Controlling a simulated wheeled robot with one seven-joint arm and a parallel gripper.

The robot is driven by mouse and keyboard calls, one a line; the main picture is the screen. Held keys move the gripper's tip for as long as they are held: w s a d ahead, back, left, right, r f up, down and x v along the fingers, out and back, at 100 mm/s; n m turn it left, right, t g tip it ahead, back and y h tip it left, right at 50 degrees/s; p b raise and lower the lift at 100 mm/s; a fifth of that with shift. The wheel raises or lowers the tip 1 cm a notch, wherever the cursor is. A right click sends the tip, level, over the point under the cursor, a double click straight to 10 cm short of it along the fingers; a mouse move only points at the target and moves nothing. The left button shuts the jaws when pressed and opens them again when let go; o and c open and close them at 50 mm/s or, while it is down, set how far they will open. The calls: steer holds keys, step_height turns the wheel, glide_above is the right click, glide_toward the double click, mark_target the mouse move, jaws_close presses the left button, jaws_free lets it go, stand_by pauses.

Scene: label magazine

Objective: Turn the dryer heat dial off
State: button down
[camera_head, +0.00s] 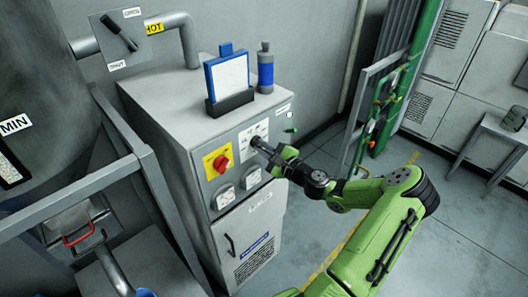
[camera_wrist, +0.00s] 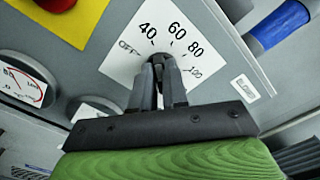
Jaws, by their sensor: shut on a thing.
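The dryer heat dial sits on a white scale plate (camera_wrist: 130,62) marked OFF, 40, 60, 80 and a further number. The plate (camera_head: 246,146) is on the upper front of the grey dryer cabinet (camera_head: 160,105). My gripper (camera_wrist: 162,66) is shut on the dial at the plate's centre. The fingers hide most of the knob, so I cannot tell which mark it points to. In the head view my gripper (camera_head: 259,143) reaches the plate from the right.
A red knob on a yellow plate (camera_head: 208,161) and two gauges (camera_head: 226,197) sit beside and below the dial. A blue-framed clipboard (camera_head: 228,75) and a blue bottle (camera_head: 265,70) stand on the cabinet top. Floor to the right is partly open.

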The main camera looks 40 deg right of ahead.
steer(key=n+b, duration=0.6)
steer(key=f+n+b, duration=0.1)
steer(key=n+b, duration=0.2)
steer(key=shift+a, duration=0.15)
steer(key=shift+n, duration=0.4)
steer(key=c, duration=1.1)
jaws_free()
steer(key=shift+r, duration=0.1)
steer(key=shift+c, duration=0.2)
steer(key=s+b, duration=0.1)
steer(key=s, duration=1.4)
steer(key=shift+s+d, duration=0.25)
steer(key=shift+s, duration=0.15)
